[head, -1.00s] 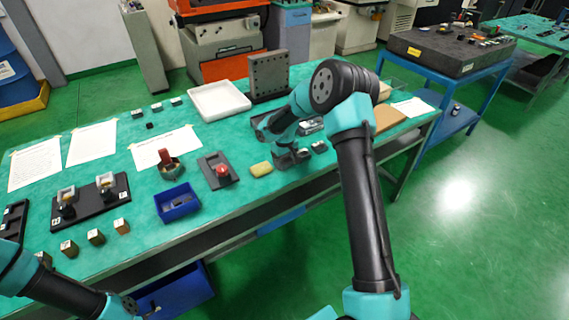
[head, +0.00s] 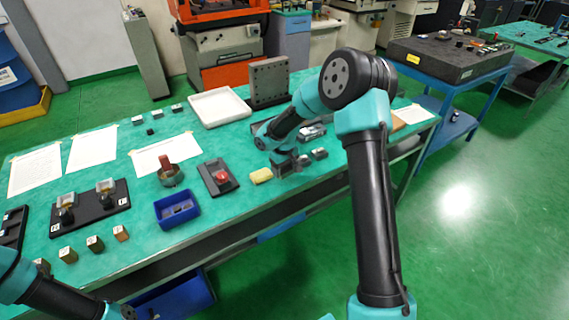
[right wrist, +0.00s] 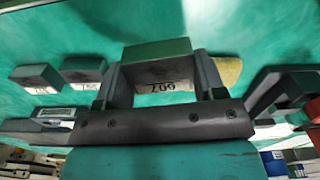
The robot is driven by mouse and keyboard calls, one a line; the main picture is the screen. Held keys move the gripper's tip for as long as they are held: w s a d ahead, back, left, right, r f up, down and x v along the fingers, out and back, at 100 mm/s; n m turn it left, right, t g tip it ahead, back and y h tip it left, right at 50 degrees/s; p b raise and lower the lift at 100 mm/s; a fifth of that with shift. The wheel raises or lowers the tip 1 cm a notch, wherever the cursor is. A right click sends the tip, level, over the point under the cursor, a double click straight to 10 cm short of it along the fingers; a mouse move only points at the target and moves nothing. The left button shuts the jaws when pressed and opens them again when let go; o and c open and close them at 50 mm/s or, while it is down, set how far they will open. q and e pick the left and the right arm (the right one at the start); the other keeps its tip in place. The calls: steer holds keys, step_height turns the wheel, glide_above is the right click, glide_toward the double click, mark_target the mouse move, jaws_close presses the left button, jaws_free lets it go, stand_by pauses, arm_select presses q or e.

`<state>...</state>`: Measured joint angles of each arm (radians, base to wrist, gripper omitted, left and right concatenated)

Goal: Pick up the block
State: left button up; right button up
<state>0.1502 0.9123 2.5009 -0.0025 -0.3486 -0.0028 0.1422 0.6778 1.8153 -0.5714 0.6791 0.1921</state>
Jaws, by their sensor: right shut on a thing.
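My right gripper (head: 288,168) is low over the near right part of the green workbench (head: 232,215). In the right wrist view, my right gripper (right wrist: 161,66) is shut on a grey-green block (right wrist: 158,50), with one finger on each side. The block has a pale label with dark characters on the face toward the camera. In the head view the fingers mostly hide this block. Two similar blocks stand apart from it in the wrist view, one farther left (right wrist: 36,76) and one nearer (right wrist: 83,68). My left arm enters at the lower left, but its gripper does not show.
A yellow sponge-like piece (head: 261,176) lies just left of the right gripper. A dark holed plate (head: 269,82) stands upright behind.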

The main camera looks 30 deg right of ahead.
steer(key=s+a+r, duration=0.1)
steer(key=s+a, duration=0.4)
steer(key=s, duration=0.4)
steer(key=shift+s+a, duration=0.25)
steer(key=shift+a, duration=0.15)
steer(key=shift+w+r, duration=0.1)
